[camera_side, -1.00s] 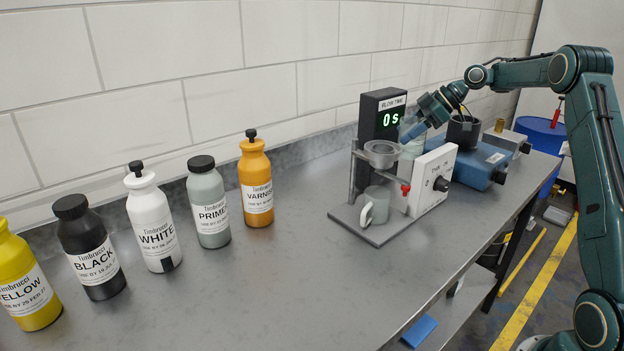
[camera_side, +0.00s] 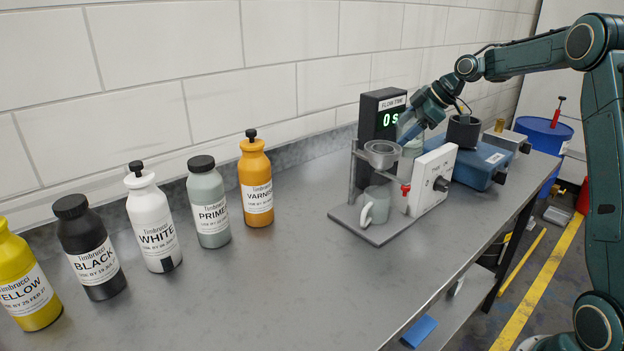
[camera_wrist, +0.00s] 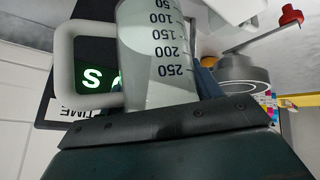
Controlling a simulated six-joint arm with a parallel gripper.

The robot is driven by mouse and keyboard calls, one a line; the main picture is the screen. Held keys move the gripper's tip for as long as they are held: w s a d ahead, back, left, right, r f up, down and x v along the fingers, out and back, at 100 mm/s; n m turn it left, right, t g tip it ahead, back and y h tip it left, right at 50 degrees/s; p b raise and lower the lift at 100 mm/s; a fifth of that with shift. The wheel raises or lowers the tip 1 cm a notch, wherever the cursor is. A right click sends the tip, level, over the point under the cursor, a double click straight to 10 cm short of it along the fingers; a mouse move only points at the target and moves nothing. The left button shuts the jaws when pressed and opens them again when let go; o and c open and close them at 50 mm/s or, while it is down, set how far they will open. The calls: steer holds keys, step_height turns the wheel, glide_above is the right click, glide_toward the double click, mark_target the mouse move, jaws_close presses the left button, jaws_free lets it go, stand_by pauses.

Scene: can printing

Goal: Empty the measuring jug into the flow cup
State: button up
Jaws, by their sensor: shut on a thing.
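A pale mug (camera_side: 375,206) stands on the base plate under the cup.
The flow timer (camera_side: 383,118) reads 0 s behind the stand. A blue unit with a dark pot (camera_side: 463,131) stands further right. Several paint bottles (camera_side: 213,208) line the left; the front bench is clear.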

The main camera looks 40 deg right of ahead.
steer(key=shift+s+a+r+n+h, duration=0.1)
steer(key=shift+a+r+n+h, duration=0.15)
steer(key=shift+a+h, duration=0.3)
steer(key=shift+a+r+n+h, duration=0.15)
steer(key=shift+a+r+h, duration=0.15)
steer(key=shift+a+h, duration=0.25)
steer(key=r+h, duration=0.1)
steer(key=a+r+n+h, duration=0.1)
steer(key=a+r+h, duration=0.1)
steer(key=h, duration=0.1)
steer(key=shift+s+r+t, duration=0.1)
steer(key=shift+r+t, duration=0.3)
steer(key=shift+a+f+n+h, duration=0.15)
steer(key=shift+f+n+h, duration=0.45)
steer(key=shift+h, duration=0.4)
steer(key=shift+a+r+n+t+h+p, duration=0.2)
steer(key=shift+r+n+t+h+p, duration=0.15)
steer(key=shift+h, duration=0.35)
steer(key=shift+a+r, duration=0.15)
steer(key=shift+a, duration=0.05)
steer(key=shift+s+a+r+n+t+h+p, duration=0.15)
steer(key=shift+a+r+n+t+h+p, duration=0.2)
steer(key=shift+a+r+h, duration=0.4)
